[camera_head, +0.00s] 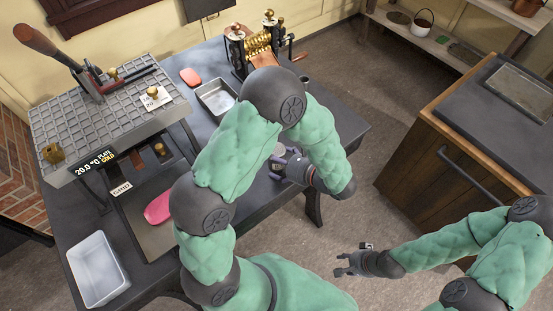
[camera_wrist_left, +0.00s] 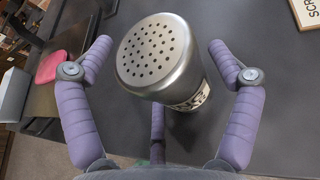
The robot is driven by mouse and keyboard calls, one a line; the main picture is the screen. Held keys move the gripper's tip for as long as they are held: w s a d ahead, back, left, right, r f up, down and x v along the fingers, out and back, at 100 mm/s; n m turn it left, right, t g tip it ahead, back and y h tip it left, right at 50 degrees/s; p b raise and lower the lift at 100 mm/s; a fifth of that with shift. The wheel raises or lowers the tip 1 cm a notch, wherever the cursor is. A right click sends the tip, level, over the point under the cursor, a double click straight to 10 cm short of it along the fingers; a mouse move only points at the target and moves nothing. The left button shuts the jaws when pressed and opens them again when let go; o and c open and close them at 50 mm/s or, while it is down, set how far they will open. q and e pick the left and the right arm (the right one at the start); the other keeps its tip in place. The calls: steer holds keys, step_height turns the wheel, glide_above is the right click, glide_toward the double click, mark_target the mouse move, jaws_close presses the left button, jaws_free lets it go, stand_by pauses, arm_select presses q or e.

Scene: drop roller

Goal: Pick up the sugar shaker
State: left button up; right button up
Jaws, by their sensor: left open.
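The sugar shaker (camera_wrist_left: 158,52) is a silvery metal can with a lid full of holes and a label with dark letters on its side. In the left wrist view it stands between the spread purple fingers of my left gripper (camera_wrist_left: 160,70). The fingers are open, and I see gaps on both sides of it. In the head view my left gripper (camera_head: 282,166) is at the table's right part, by the shaker (camera_head: 279,151), which is partly hidden by my arm and fingers. My right gripper (camera_head: 350,262) is empty, with its fingers apart, over the floor.
A wooden cabinet (camera_head: 430,165) stands to the right.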

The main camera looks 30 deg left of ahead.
arm_select(q)
steer(key=shift+a, duration=0.15)
steer(key=c, duration=1.1)
